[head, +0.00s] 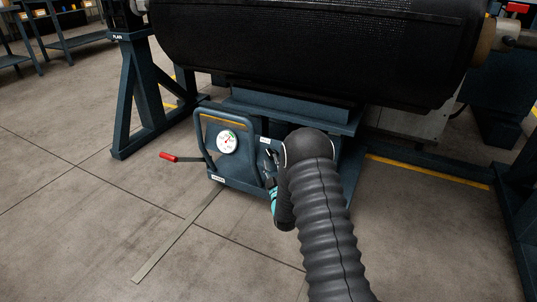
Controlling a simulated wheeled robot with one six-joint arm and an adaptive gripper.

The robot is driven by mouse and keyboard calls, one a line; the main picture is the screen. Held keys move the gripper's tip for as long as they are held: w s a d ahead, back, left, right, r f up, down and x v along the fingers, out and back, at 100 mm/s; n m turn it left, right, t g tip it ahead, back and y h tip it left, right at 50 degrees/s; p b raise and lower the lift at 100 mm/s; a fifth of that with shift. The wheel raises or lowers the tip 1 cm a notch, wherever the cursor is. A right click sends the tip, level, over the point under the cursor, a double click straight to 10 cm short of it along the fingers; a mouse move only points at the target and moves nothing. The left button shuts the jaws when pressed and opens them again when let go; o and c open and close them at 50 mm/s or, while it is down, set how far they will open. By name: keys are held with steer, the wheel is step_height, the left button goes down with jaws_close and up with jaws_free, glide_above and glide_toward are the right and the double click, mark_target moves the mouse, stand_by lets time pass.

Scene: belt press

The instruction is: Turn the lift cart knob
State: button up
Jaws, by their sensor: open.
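The lift cart (240,178) is a dark blue machine on the floor with a tubular handle frame. It carries a round white gauge (228,141) and a lever with a red grip (168,157) that sticks out to the left. My gripper (271,163) is at the right side of the cart's front panel, small and partly hidden by my black sleeved arm. It looks open, with nothing seen between its fingers. The knob cannot be made out; the gripper and arm cover that part of the panel. Whether they touch cannot be told.
A large black roll (310,45) hangs just above the cart and my arm. A blue stand leg (135,95) is on the left, and another blue frame (515,190) on the right.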

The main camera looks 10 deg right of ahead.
mark_target(270, 156)
steer(key=shift+x, duration=2.45)
